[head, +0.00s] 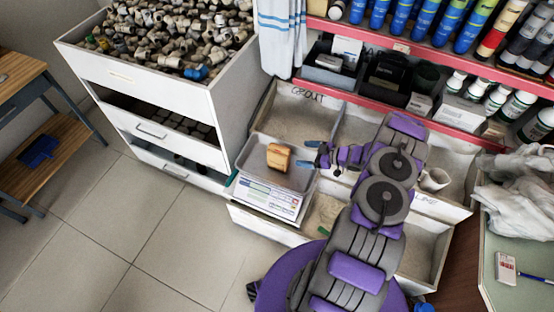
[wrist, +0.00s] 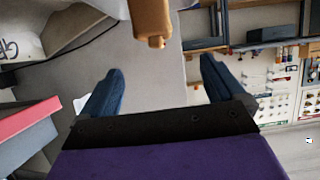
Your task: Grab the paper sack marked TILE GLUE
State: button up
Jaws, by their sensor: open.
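A small tan-brown packet (head: 279,157) sits in the grey tray (head: 248,165) of a white scale. It could be the paper sack, but I cannot read any TILE GLUE marking on it. In the wrist view a brown thing (wrist: 150,20), likely the same packet, shows at the top edge, partly cut off. My gripper (head: 308,154) is open and empty, just right of the packet in the head view. In the wrist view the blue fingers of my gripper (wrist: 160,66) are spread apart, with the brown thing beyond them and not between them.
The scale (head: 268,197) stands by open white bins, one marked GROUT (head: 305,100). A white drawer cabinet (head: 150,85) full of pipe fittings stands at left. A red-edged shelf (head: 420,50) of bottles and tubes is behind. The tiled floor (head: 150,240) at left is clear.

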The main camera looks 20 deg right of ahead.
aim_at(289, 152)
jog(key=b+x, duration=0.1)
jog(key=x, duration=0.3)
jog(key=b+x, duration=0.1)
jog(key=x, duration=0.3)
jog(key=shift+w+d+f, duration=0.2)
jog(key=shift+d+f, duration=0.05)
jog(key=shift+d, duration=0.05)
jog(key=shift+w+a+f, duration=0.15)
jog(key=shift+w+a, duration=0.1)
jog(key=shift+a, duration=0.2)
jog(key=b+x, duration=0.2)
jog(key=x, duration=0.2)
jog(key=shift+w+d+f, duration=0.15)
jog(key=shift+d, duration=0.1)
jog(key=shift+w+a, duration=0.15)
jog(key=shift+a, duration=0.15)
jog(key=shift+c, duration=0.3)
grip_shut()
